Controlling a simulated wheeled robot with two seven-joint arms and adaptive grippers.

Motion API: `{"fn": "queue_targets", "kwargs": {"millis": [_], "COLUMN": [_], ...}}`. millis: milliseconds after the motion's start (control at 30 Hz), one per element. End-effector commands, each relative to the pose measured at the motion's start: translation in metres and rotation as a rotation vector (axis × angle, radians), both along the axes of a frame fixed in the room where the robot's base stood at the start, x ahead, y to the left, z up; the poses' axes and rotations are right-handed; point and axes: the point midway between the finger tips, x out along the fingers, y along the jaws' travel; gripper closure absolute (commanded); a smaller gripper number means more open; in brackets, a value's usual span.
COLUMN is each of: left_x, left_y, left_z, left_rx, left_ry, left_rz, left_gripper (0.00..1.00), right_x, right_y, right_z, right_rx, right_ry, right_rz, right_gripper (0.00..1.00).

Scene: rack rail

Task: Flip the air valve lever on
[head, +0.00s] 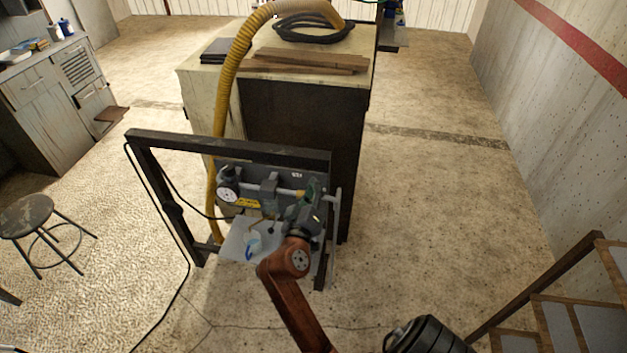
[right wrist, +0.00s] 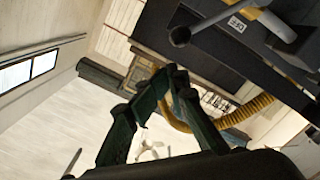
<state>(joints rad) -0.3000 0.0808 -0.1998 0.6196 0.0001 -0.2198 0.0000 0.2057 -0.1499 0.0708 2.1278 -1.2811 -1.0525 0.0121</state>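The air valve panel (head: 262,183) is a dark grey board on a black upright frame. It carries a round white gauge (head: 228,195), a grey pipe and a yellow label (head: 248,203). My right gripper (head: 308,205) is dark green and sits in front of the panel's right end, hiding part of it. In the right wrist view its fingers (right wrist: 165,90) lean together, with no object clearly held. A dark ball-ended handle (right wrist: 180,37) on the panel shows beyond the fingertips, apart from them. I cannot tell whether it is the valve lever. My left gripper is not in view.
The black frame (head: 230,141) surrounds the panel, with a post close right of my gripper. A cabinet (head: 305,125) with boards and a yellow hose (head: 226,100) stands behind. A stool (head: 27,215) is at left, wooden steps (head: 560,303) at lower right.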

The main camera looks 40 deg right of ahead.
Motion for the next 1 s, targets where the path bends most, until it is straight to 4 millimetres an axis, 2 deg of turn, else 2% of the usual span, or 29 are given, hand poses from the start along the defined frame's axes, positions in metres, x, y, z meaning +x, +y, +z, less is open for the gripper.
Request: {"fn": "queue_targets", "kwargs": {"millis": [100, 300, 633, 733, 767, 867, 900, 967, 1000], "left_x": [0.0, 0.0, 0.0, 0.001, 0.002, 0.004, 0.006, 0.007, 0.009], "left_y": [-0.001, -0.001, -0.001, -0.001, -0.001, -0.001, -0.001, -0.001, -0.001], "left_z": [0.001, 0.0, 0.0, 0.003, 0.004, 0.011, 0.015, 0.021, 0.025], "left_rx": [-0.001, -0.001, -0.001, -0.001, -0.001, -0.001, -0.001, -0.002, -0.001], "left_ry": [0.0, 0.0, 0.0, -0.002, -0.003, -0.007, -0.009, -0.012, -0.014], "left_rz": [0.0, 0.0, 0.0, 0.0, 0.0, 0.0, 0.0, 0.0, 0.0], "left_gripper": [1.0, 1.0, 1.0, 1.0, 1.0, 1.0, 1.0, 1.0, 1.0], "right_x": [0.003, 0.004, 0.005, 0.019, 0.028, 0.067, 0.083, 0.102, 0.109], "right_y": [0.003, 0.006, 0.006, 0.013, 0.017, 0.042, 0.056, 0.079, 0.095], "right_z": [0.015, 0.025, 0.023, 0.011, 0.003, -0.047, -0.078, -0.136, -0.178], "right_rx": [0.008, 0.012, 0.013, 0.006, 0.004, -0.004, -0.003, 0.009, 0.022], "right_ry": [0.002, 0.009, 0.014, 0.046, 0.065, 0.165, 0.22, 0.311, 0.374], "right_rz": [0.007, 0.012, 0.014, 0.049, 0.07, 0.185, 0.246, 0.343, 0.405], "right_gripper": [1.0, 1.0, 1.0, 1.0, 1.0, 1.0, 1.0, 1.0, 1.0]}}
